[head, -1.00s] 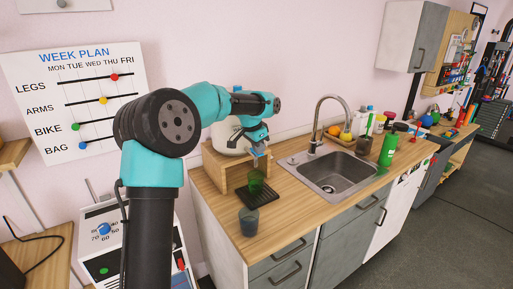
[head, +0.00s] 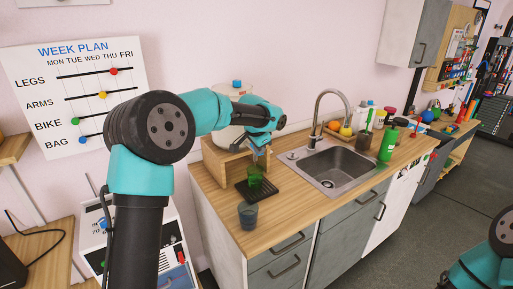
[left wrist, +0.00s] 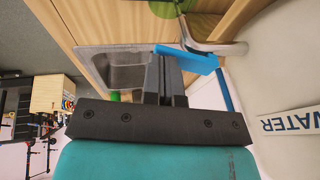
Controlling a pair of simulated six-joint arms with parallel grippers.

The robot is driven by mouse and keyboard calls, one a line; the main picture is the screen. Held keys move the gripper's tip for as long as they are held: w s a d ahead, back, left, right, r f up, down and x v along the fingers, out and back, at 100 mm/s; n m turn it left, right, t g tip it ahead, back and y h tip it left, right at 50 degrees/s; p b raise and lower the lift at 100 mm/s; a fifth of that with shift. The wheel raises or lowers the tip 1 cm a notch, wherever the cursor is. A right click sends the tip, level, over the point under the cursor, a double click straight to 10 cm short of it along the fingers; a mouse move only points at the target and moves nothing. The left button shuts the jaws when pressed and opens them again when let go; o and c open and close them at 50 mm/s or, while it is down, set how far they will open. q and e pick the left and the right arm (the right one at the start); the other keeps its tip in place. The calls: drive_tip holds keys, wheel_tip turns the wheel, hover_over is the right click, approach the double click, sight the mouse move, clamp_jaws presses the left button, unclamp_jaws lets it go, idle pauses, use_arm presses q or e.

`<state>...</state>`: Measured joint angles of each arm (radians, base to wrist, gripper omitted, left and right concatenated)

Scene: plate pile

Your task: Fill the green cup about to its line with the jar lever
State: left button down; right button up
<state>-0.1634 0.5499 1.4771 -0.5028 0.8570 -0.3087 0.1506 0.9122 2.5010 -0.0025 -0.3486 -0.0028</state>
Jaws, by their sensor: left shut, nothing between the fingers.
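The white jar (head: 222,138) with a blue lid (head: 237,84) stands on a wooden stand, partly hidden behind my left arm. Its side with the word WATER (left wrist: 290,124) shows in the left wrist view. The blue lever (left wrist: 188,60) is close by my left fingertips; I cannot tell whether they touch. My left gripper (head: 260,151) is shut and empty in front of the jar, above the green cup (head: 255,178). The cup stands upright on a black drip tray (head: 262,196). Its line and water level are too small to read. My right gripper is out of view.
A blue-grey cup (head: 248,215) stands near the counter's front edge. The sink (head: 338,168) and tap (head: 330,100) are to the right, with several bottles beyond, including a green one (head: 388,145). The wooden stand (head: 213,166) is close to my left gripper.

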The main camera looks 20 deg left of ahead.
use_arm(q)
drive_tip(key=shift+r, duration=1.4)
drive_tip(key=w+a+v, duration=0.1)
drive_tip(key=v, duration=1.1)
drive_tip(key=shift+w+r, duration=0.3)
drive_tip(key=shift+r, duration=0.25)
